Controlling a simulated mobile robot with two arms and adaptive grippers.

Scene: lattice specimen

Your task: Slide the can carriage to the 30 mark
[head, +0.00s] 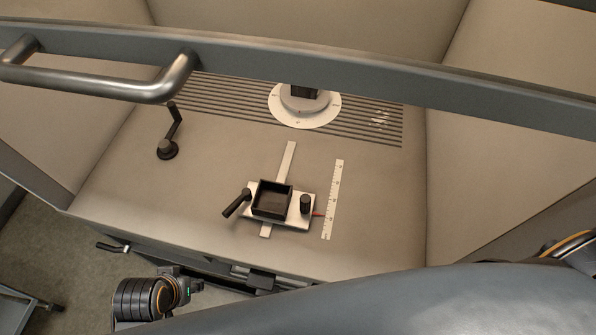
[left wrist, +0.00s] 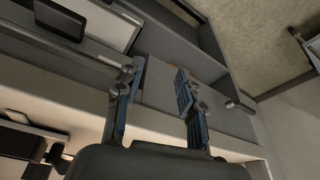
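The can carriage (head: 295,213) is a pale plate with a black square holder (head: 272,199), which looks empty, a black knob on its right and a black lever (head: 237,203) on its left. It sits on a slim metal rail (head: 286,160), near the rail's front end. A red pointer (head: 317,213) reaches from its right side to the lower part of a white scale (head: 334,190); the numbers are too small to read. My left gripper (left wrist: 158,80) is open and empty in the left wrist view, away from the carriage. My right gripper is out of view.
A grey frame bar with a metal handle (head: 105,90) crosses the top of the head view. Behind the carriage are a slotted grille and a round white dial (head: 304,106). A black crank (head: 168,148) stands at left. The floor around the carriage is clear.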

